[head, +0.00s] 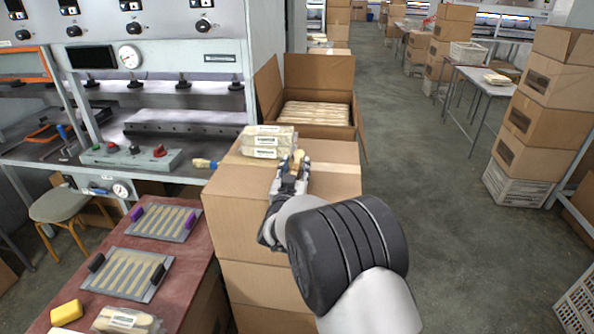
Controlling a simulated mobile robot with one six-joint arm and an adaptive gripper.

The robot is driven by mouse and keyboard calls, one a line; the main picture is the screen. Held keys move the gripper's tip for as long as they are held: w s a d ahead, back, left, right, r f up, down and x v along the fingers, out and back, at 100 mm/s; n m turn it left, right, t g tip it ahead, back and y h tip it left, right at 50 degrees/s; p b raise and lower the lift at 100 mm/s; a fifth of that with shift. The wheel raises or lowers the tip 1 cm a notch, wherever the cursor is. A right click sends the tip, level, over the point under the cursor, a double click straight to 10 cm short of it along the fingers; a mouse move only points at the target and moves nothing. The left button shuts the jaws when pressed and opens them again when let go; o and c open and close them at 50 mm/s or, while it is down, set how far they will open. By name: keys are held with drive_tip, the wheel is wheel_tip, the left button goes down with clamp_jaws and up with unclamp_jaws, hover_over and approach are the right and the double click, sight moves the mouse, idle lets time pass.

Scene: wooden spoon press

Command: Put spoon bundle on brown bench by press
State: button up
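Wrapped spoon bundles (268,139) are stacked on top of a closed cardboard box (235,183) in the middle. My gripper (294,166) is over the box top, close to the right end of the stack. A small tan piece shows at its fingertips; I cannot tell whether it is held or lies behind them. The brown bench (192,260) is at the lower left, in front of the press (170,75). Another wrapped spoon bundle (125,321) lies on the bench's near end, cut by the picture's bottom edge.
Two spoon trays (165,222) (128,273) and a yellow block (66,312) occupy the bench. An open carton (318,72) of bundles stands behind the stack. A brush with a wooden handle (203,163) lies left of the stack. A stool (65,205) is at left; the aisle floor (440,200) is clear.

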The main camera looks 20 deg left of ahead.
drive_tip(key=shift+c, duration=0.6)
clamp_jaws()
drive_tip(key=shift+r, duration=0.2)
